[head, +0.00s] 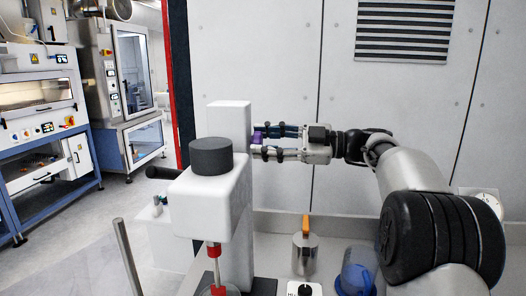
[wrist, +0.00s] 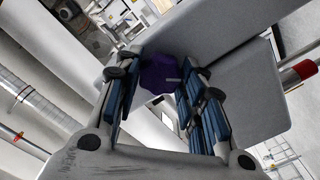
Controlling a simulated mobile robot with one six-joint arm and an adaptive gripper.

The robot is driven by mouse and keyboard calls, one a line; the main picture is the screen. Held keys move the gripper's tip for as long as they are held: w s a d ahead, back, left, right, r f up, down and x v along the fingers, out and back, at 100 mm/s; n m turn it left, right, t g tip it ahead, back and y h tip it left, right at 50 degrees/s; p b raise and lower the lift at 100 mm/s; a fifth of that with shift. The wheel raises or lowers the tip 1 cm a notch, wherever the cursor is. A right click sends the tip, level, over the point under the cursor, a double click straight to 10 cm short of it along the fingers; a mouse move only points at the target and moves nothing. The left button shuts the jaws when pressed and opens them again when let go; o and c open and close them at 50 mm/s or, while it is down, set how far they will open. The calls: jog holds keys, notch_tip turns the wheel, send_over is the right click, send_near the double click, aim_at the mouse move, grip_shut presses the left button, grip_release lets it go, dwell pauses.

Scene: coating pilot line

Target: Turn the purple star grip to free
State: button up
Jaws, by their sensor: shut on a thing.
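The purple star grip (wrist: 158,74) sits on the side of a white machine column (head: 229,118). In the head view only a small purple patch of it (head: 257,138) shows at the column's right side. My gripper (head: 262,142) reaches in from the right and is shut on the star grip. In the wrist view the gripper's two blue-padded fingers (wrist: 160,85) stand on either side of the star grip. A pale mark shows on the grip's face. The labels for its positions are not visible.
The white machine head with a dark round cap (head: 211,157) stands left of my gripper. A metal pot with an orange handle (head: 305,252) and a blue clear vessel (head: 356,272) stand below my arm. A pale panelled wall (head: 400,100) is behind.

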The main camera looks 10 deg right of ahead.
jog(key=shift+f+n+b, duration=0.15)
jog(key=shift+n+b, duration=0.3)
jog(key=shift+n, duration=0.65)
jog(key=o, duration=1.3)
jog(key=v, duration=0.6)
jog(key=shift+c, duration=0.4)
